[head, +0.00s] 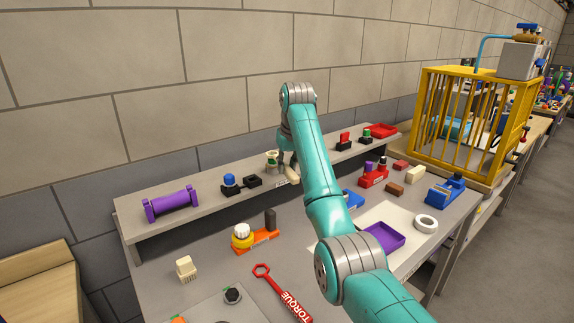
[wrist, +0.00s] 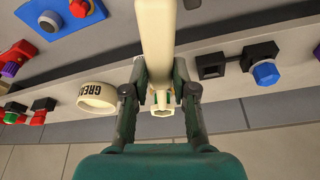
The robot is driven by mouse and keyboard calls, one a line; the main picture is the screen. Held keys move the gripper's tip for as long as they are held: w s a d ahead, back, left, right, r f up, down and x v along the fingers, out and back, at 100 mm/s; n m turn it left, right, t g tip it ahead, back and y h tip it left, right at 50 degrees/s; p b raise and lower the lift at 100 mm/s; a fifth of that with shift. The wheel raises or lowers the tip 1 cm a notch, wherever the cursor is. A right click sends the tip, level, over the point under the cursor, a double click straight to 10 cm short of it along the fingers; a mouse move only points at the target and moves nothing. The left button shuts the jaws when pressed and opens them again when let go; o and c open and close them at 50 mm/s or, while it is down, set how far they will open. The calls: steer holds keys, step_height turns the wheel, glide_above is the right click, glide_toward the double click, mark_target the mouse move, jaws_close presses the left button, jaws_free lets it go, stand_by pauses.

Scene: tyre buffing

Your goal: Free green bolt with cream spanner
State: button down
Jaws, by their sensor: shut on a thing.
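My gripper (wrist: 160,93) is shut on the cream spanner (wrist: 158,40) in the wrist view. The spanner's shaft runs from between the fingers to the top edge, and a small hexagonal end (wrist: 162,110) shows near the palm. In the head view part of a cream thing (head: 291,172), seemingly the spanner, shows at the shelf beside my arm; the arm hides most of my gripper. I cannot make out a green bolt in either view. A dark bolt head (head: 233,295) sits on a grey plate (head: 208,312) at the front of the bench.
A shelf (head: 212,199) runs along the wall with a purple roller (head: 171,204) and a blue knob (head: 229,180). A red torque wrench (head: 283,293) lies on the bench. A yellow cage (head: 470,160) stands right.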

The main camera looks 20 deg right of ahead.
steer(key=shift+f, duration=1.3)
stand_by(3.8)
steer(key=d+n, duration=0.2)
steer(key=w+d+n+y, duration=0.1)
steer(key=d+n, duration=0.1)
steer(key=d, duration=0.1)
steer(key=shift+w+d+n, duration=0.1)
steer(key=shift+d+n, duration=0.1)
steer(key=shift+n, duration=0.1)
stand_by(0.4)
